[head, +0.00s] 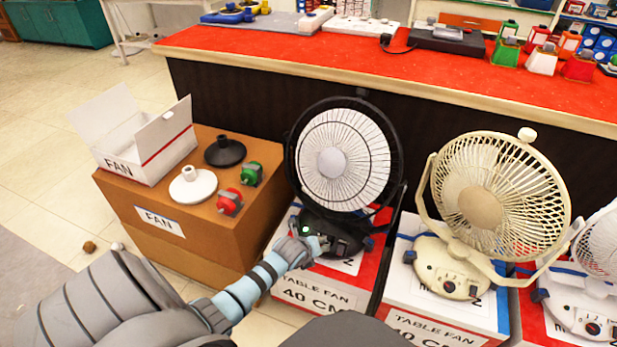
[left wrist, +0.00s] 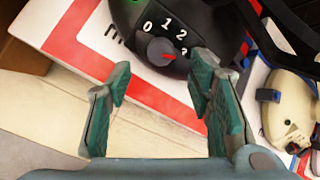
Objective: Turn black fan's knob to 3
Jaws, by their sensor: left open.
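The black fan (head: 336,160) stands upright on a red and white "TABLE FAN 40 CM" box (head: 300,283), with a white grille face. In the left wrist view its black base (left wrist: 203,18) carries a dark round knob (left wrist: 160,51) with a red pointer, beside the printed marks 0, 1 and 2. A further mark is partly cut off by a finger. My left gripper (head: 318,244) is at the base's front. In the wrist view its green-padded fingers (left wrist: 163,82) are open, apart, with the knob just beyond the gap.
A cream fan (head: 480,205) stands on a box to the right, and a white fan (head: 588,312) is beyond it. A brown carton (head: 150,237) with an open white box (head: 147,140) is at left. A red-topped counter (head: 300,55) runs behind.

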